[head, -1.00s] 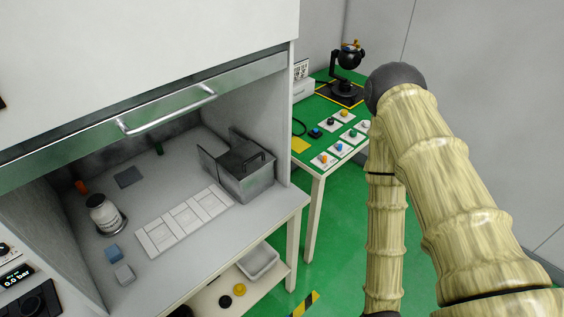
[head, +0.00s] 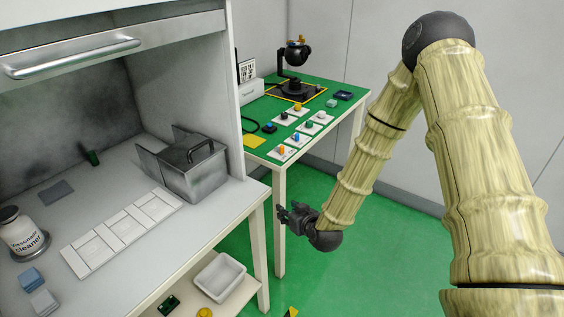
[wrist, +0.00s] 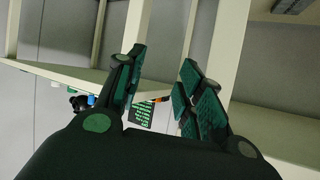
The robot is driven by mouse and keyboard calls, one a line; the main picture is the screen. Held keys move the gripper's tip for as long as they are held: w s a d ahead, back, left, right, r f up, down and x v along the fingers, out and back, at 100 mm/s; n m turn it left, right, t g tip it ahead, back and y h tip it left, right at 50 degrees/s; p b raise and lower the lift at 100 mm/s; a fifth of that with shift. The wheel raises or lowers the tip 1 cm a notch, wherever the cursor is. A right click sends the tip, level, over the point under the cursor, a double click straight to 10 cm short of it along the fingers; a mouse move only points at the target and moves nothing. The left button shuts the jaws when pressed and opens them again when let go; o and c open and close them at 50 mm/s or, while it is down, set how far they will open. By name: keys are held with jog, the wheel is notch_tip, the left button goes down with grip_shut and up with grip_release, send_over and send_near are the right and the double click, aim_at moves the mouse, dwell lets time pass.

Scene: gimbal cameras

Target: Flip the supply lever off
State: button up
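I cannot make out the supply lever in either view now. My gripper (head: 287,216) hangs low in the head view, in front of the green table's near leg and right of the hood bench. In the wrist view my gripper (wrist: 160,72) shows its dark green pads apart, with nothing between them. Pale posts and shelf edges stand beyond the fingers.
The hood bench on the left holds a metal box (head: 190,172), white plates (head: 122,232) and a cleaner bottle (head: 22,236). A white bin (head: 220,276) sits on the lower shelf. The green table (head: 318,112) carries several coloured knobs.

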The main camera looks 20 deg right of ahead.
aim_at(283, 148)
jog(key=w+d+r+t+b, duration=0.5)
jog(key=w+r+t+b, duration=0.1)
jog(key=w+r, duration=0.5)
jog(key=shift+h, duration=0.3)
jog(key=w, duration=0.7)
jog(key=w+a, duration=0.1)
jog(key=w, duration=0.2)
jog(key=shift+w, duration=0.2)
